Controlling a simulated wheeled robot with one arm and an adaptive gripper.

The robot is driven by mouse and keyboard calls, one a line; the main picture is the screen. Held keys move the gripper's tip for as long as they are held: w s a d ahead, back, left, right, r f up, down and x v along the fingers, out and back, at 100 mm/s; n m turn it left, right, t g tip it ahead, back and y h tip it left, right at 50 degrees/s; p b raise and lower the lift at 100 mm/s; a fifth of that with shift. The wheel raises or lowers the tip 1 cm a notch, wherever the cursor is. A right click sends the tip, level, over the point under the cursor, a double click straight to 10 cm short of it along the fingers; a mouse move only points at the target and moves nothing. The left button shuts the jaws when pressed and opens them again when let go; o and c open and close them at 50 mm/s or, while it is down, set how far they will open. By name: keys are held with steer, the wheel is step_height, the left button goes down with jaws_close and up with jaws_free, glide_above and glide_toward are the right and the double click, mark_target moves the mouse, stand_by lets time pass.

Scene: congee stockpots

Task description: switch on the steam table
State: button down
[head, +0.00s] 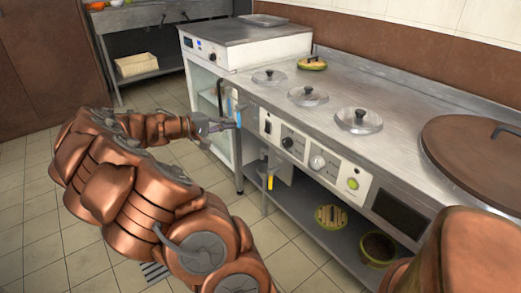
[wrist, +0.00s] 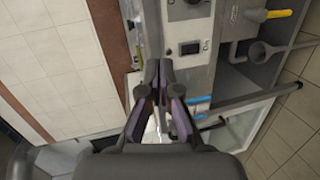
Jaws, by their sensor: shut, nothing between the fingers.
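The steam table (head: 335,85) is a long steel counter with several round lids on top. Its pale front control panel (head: 302,150) carries a black rocker switch (head: 267,126), a black knob (head: 287,142), a white dial (head: 316,161) and a green round button (head: 352,183). My gripper (head: 236,124) is shut and empty, just left of the panel near the table's left front corner. In the wrist view the fingertips (wrist: 158,66) meet left of the black switch (wrist: 190,48), apart from it in the picture. Whether they touch the table's front cannot be told.
A white glass-fronted unit (head: 245,48) adjoins the table's left end. A blue-handled item (wrist: 198,99) is near my fingers. Ladles with a yellow handle (head: 270,181) hang below the panel. A large brown lid (head: 480,150) covers the right end. Tiled floor at left is free.

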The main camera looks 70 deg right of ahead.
mark_target(266, 132)
steer(key=w+d+f+h+b, duration=0.1)
steer(key=d+f+b, duration=0.1)
steer(key=f, duration=0.4)
steer(key=w+d+f+n+h+b, duration=0.1)
steer(key=w+d+f+b, duration=0.1)
steer(key=d+f, duration=0.2)
steer(key=shift+w+d+f+t+b, duration=0.15)
steer(key=shift+w+f+t+b, duration=0.2)
steer(key=shift+f, duration=0.5)
steer(key=shift+s, duration=0.1)
steer(key=b+x, duration=0.4)
steer(key=x, duration=1)
steer(key=shift+b, duration=0.3)
steer(key=shift+s+d+f, duration=0.1)
steer(key=shift+s+d, duration=0.05)
steer(key=shift+d, duration=0.05)
steer(key=shift+a, duration=0.1)
steer(key=w+a+f+p, duration=0.1)
steer(key=w+a, duration=0.6)
steer(key=a, duration=0.5)
steer(key=shift+f, duration=0.35)
steer(key=shift+r+p, duration=0.1)
steer(key=shift+p, duration=0.2)
